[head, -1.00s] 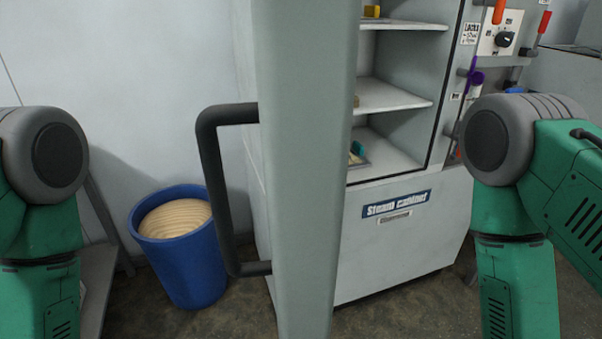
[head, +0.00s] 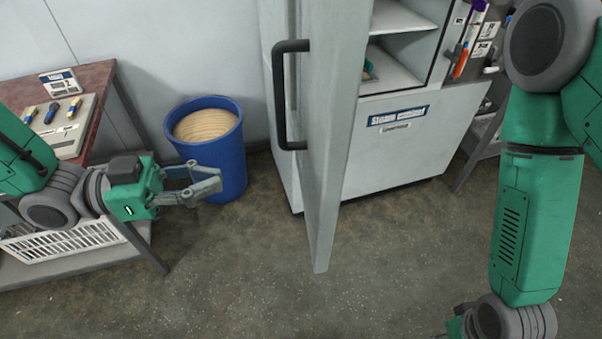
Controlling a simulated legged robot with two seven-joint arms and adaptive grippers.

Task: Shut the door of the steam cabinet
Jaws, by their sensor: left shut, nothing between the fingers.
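The steam cabinet (head: 376,166) is a pale grey box at the back, with a label on its lower front. Its shelves show, so the cabinet is open. The door (head: 338,130) stands swung out toward me, seen nearly edge-on. A dark bar handle (head: 280,100) is on the door's left side. My left gripper (head: 218,182) is at the left, in front of the blue bin, shut and empty, apart from the door and left of the handle. My right arm shows at the right; its gripper's fingers are outside the picture.
A blue bin (head: 232,160) with a pale wooden filling stands left of the cabinet. A table (head: 98,78) with brushes or tools and a white basket (head: 70,243) below is at the left. Tools hang right of the cabinet. The floor (head: 260,285) in front is clear.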

